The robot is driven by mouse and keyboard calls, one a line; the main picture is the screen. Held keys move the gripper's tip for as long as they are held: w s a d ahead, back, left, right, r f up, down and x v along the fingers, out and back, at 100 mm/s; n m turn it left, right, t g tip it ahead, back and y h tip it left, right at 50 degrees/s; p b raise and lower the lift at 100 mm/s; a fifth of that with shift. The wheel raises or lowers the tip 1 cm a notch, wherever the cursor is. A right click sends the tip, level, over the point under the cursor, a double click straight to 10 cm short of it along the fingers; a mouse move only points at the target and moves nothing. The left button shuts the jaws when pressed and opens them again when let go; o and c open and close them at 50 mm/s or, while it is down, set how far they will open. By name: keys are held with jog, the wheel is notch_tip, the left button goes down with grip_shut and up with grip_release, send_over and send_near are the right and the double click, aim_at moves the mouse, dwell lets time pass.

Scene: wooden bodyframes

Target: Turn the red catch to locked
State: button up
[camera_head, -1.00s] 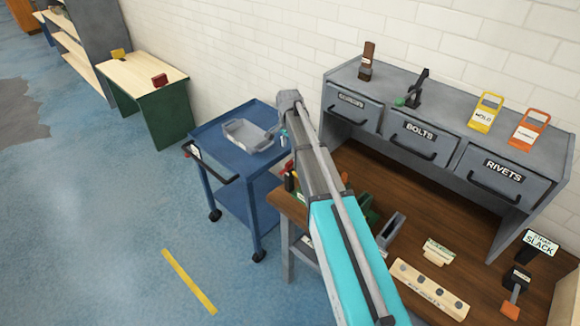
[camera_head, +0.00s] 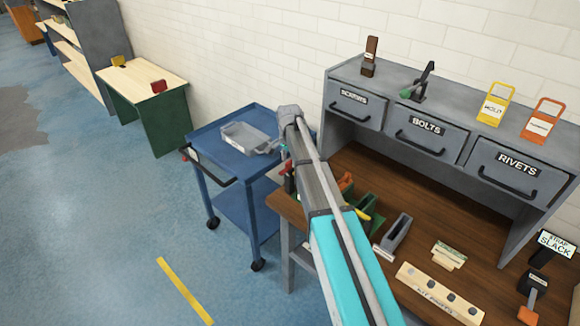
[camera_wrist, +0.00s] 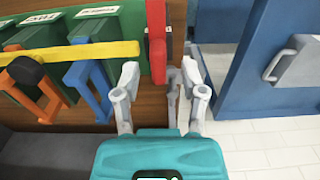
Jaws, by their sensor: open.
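A narrow red piece (camera_wrist: 157,45), which looks like the red catch, stands at the end of the wooden bench surface in the wrist view. A red spot (camera_head: 288,174) beside my arm in the head view may be the same piece. No locked marking is readable.
A yellow bar (camera_wrist: 70,52) crosses green bins with orange and blue handles, left of the red piece. A blue cart (camera_head: 205,150) with a grey tray (camera_head: 240,138) stands left of the bench (camera_head: 440,215). Grey drawers (camera_head: 425,132) stand over the bench. Blue floor (camera_head: 90,220) is clear at left.

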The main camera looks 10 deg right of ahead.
jog(key=shift+f+b, duration=0.35)
jog(key=shift+f, duration=0.2)
grip_shut()
